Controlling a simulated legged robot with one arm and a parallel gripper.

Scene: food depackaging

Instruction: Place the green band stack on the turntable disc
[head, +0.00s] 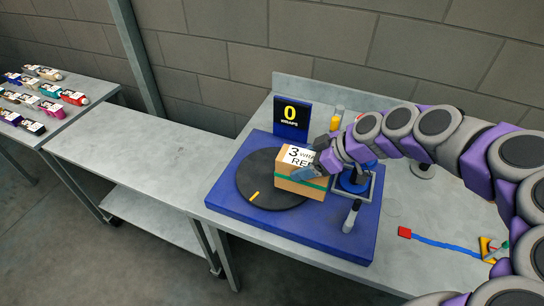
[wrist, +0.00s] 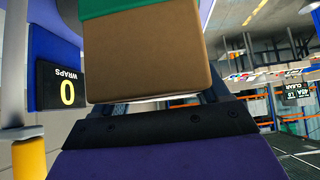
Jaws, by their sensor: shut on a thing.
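The green band stack is a tan box (head: 301,188) with a green band around it and a white label on top reading "3" and partly hidden text. In the head view it is at the right part of the black turntable disc (head: 254,168); I cannot tell whether it touches the disc. My gripper (head: 309,170) is shut on the box from the right, and the arm hides part of the label. In the wrist view the tan box (wrist: 150,62) and its green band (wrist: 104,8) fill the top middle, in front of my gripper (wrist: 150,103).
The disc sits on a blue base (head: 225,195) with a yellow mark on the disc. A "0 WRAPS" display (head: 291,119) stands behind. A grey-black upright cylinder (head: 351,216) stands at the front right. Several small packages (head: 40,98) lie on the left table. The middle table (head: 150,160) is clear.

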